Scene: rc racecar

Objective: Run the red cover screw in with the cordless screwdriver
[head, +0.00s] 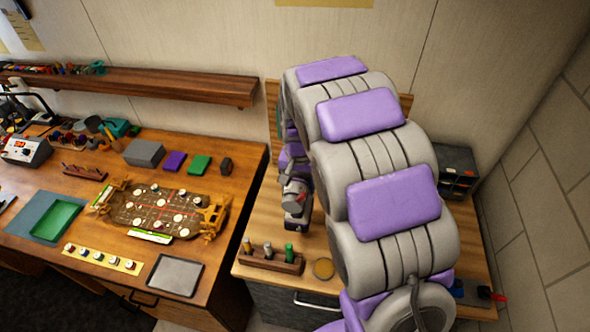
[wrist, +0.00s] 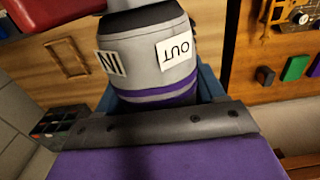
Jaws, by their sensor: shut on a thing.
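My gripper (wrist: 157,90) is shut on the cordless screwdriver (wrist: 150,50), a grey body with a purple band and white IN and OUT labels. Blue finger parts show on both sides of it. In the head view the grey tool (head: 297,202) shows beside my arm, above the right-hand wooden bench; my arm partly hides it. The brown car chassis (head: 160,212) lies on the left workbench between orange-yellow holders, with several white round spots and red lines on top. It is well left of the tool. I cannot pick out the red cover screw or the tool's tip.
A cream strip with several screws (head: 103,258), a grey tray (head: 175,275) and a green tray (head: 55,220) lie near the chassis. A wooden bit rack (head: 270,260) and a round yellowish disc (head: 323,268) sit on the right bench. A gap separates the benches. A shelf (head: 170,88) runs above.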

